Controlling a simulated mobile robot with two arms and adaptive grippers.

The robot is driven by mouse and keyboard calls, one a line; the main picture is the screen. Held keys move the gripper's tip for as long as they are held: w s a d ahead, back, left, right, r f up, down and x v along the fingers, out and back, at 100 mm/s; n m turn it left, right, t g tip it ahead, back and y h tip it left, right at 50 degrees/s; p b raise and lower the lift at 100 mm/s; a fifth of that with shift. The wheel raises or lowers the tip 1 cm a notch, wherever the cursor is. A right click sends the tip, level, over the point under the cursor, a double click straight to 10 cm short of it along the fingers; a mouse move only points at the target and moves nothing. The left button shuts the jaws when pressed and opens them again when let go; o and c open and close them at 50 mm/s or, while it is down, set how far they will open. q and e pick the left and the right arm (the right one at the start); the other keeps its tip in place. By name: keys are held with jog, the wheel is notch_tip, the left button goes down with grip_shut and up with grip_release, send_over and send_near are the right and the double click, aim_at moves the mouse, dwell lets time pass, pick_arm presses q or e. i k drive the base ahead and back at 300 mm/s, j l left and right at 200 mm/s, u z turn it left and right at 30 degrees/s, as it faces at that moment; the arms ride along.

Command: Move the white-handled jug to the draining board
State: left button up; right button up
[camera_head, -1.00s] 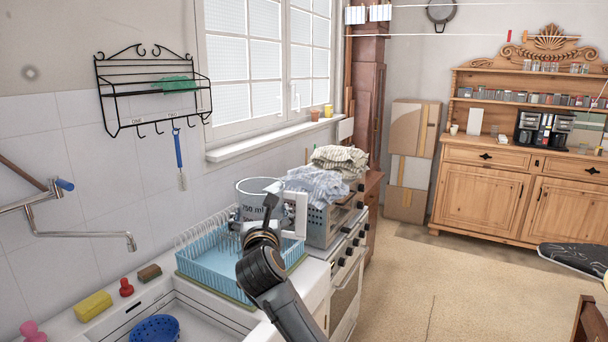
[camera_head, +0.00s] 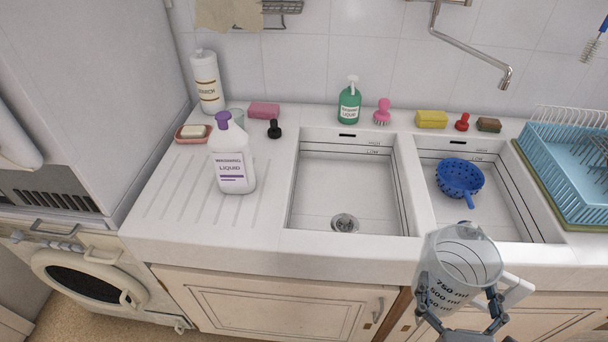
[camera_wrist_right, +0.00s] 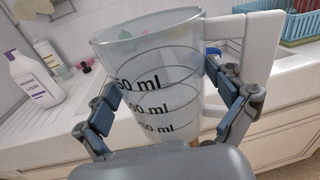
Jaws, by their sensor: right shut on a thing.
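The white-handled jug (camera_head: 462,262) is clear, with black ml markings. It is upright in my right gripper (camera_head: 462,305), in front of the counter's front edge below the right-hand basin. In the right wrist view the jug (camera_wrist_right: 160,85) stands between the two fingers of the gripper (camera_wrist_right: 168,112), which are shut on its sides. Its white handle (camera_wrist_right: 262,50) points right. The draining board (camera_head: 175,205) is the grooved surface left of the basins. A white washing liquid bottle (camera_head: 232,165) with a purple cap stands on it. My left gripper is not in view.
The board's front left is clear. A blue colander (camera_head: 460,178) sits in the right basin. A blue dish rack (camera_head: 570,165) stands right.

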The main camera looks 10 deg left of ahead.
aim_at(196, 180)
jog(key=j+u, duration=0.15)
jog(key=u, duration=1.05)
jog(key=i+j, duration=0.15)
jog(key=j, duration=0.3)
jog(key=i+j, duration=0.1)
jog(key=j, duration=0.3)
jog(key=i+j, duration=0.15)
jog(key=j, duration=0.3)
jog(key=i+j, duration=0.1)
jog(key=j, duration=0.3)
jog(key=u, duration=0.05)
